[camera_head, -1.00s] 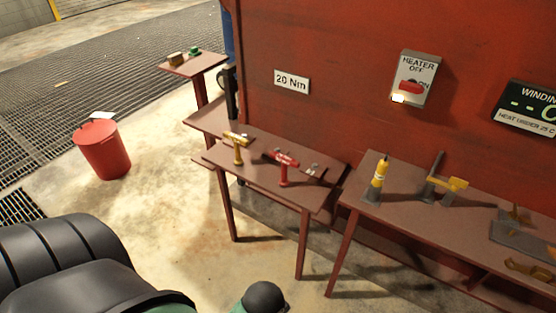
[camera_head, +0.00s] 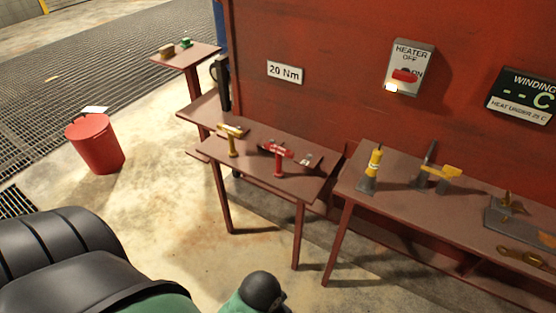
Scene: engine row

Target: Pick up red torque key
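The red torque key (camera_head: 277,158) stands upright on the small brown table (camera_head: 255,172), its T-shaped head at the top. A similar yellow key (camera_head: 231,138) stands to its left on the same table. Parts of my own arms, dark and green, show along the bottom edge, at the lower left and bottom middle. They are well short of the table. No gripper fingers can be made out in the view, and nothing touches the red key.
A longer table (camera_head: 400,190) to the right carries a yellow cylinder tool (camera_head: 374,165) and other yellow tools. A red bucket (camera_head: 95,146) stands on the floor at left. A red wall with a 20 Nm sign (camera_head: 285,72) rises behind. Floor before the small table is clear.

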